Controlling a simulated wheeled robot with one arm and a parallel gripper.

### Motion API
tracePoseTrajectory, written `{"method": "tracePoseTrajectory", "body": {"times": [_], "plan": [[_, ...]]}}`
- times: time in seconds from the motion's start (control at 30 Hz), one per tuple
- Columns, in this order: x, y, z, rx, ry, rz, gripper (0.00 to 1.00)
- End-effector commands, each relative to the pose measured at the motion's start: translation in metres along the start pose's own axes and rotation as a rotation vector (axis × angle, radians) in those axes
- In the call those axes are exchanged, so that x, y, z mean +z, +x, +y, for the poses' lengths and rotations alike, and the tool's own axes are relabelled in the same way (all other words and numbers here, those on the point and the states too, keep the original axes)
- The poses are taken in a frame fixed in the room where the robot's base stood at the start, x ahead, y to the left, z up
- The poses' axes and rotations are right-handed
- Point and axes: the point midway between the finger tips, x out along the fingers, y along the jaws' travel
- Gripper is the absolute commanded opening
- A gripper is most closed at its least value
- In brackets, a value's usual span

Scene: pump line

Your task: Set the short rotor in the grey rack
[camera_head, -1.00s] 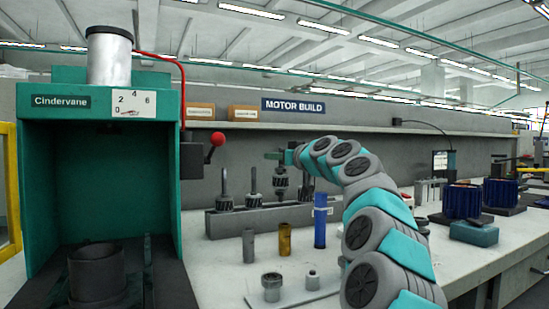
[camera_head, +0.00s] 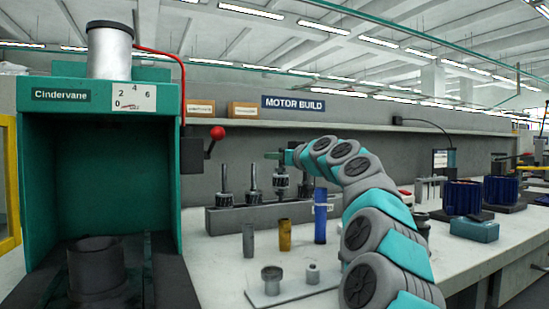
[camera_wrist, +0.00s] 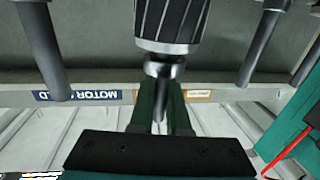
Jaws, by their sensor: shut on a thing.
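My gripper (camera_wrist: 160,105) is shut on the shaft of a rotor (camera_wrist: 172,22), which has a dark ribbed core and a silver collar. In the head view this rotor (camera_head: 281,181) hangs upright over the grey rack (camera_head: 262,217), between neighbouring rotors. Its core is higher than those of the two rotors to its left (camera_head: 225,198) (camera_head: 253,196). Another rotor (camera_head: 305,187) stands on its right, partly hidden by my arm. I cannot tell whether the held rotor's lower shaft end is in the rack or just above it.
In front of the rack stand a grey tube (camera_head: 248,240), a brass tube (camera_head: 285,235) and a blue cylinder (camera_head: 320,216). Small metal parts sit on a plate (camera_head: 291,291) nearer me. A green press (camera_head: 60,165) fills the left. Blue wound parts (camera_head: 462,198) stand at right.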

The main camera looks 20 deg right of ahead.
Motion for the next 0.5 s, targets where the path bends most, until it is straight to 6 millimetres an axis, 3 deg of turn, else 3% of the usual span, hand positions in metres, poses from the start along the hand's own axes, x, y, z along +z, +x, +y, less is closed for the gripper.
{"method": "tracePoseTrajectory", "body": {"times": [0.5], "plan": [[0.002,-0.0005,0.0,0.001,0.0,0.002,0.0]]}}
